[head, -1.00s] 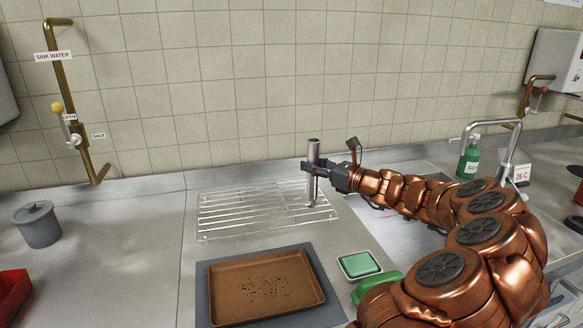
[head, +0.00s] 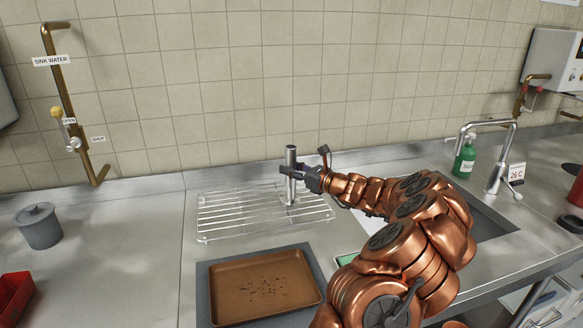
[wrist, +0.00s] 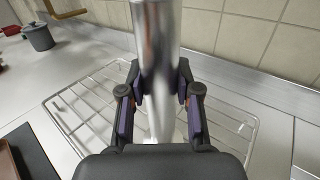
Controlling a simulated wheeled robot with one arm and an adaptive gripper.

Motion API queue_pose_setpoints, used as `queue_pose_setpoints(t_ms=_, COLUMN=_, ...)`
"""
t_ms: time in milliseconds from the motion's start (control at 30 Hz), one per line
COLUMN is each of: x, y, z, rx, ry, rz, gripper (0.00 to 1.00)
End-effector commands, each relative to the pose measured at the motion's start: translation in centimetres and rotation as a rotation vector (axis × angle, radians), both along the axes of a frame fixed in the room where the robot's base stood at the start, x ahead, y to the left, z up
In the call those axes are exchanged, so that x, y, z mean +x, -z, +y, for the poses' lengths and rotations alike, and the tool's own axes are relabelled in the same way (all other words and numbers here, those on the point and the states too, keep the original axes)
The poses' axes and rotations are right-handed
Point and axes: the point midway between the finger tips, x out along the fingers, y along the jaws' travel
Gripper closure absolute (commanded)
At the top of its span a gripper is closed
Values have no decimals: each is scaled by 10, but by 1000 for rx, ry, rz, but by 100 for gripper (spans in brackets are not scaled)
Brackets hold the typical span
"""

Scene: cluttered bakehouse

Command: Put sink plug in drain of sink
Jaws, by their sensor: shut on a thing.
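The sink plug looks to be an upright metal tube (head: 291,156) with a wider foot, over the right part of a wire rack (head: 222,222). My gripper (head: 291,172) is shut around the tube at about mid-height; the wrist view shows both fingers (wrist: 160,88) against its sides. I cannot tell whether the foot touches the rack. The sink (head: 493,224) is at the right, partly behind my arm; its drain is hidden. A tall tap (head: 510,150) stands behind the sink.
A brown tray (head: 232,302) with dark crumbs lies on a grey mat in front of the rack. A lidded grey pot (head: 39,228) and red bin (head: 12,293) stand left. A green soap bottle (head: 465,160) stands by the tap. The counter between pot and rack is clear.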

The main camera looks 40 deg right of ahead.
Motion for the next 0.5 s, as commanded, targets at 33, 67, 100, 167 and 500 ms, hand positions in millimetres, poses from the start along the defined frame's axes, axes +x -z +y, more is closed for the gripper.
queue_pose_setpoints(t_ms=33, x=0, y=0, z=0, rx=0, ry=0, rz=-1, gripper=100)
queue_pose_setpoints(t_ms=67, x=0, y=0, z=0, rx=0, ry=0, rz=-1, gripper=100)
queue_pose_setpoints(t_ms=100, x=0, y=0, z=0, rx=0, ry=1, rz=-1, gripper=100)
queue_pose_setpoints(t_ms=167, x=0, y=0, z=0, rx=0, ry=1, rz=-1, gripper=100)
queue_pose_setpoints(t_ms=500, x=0, y=3, z=0, rx=0, ry=1, rz=-1, gripper=54)
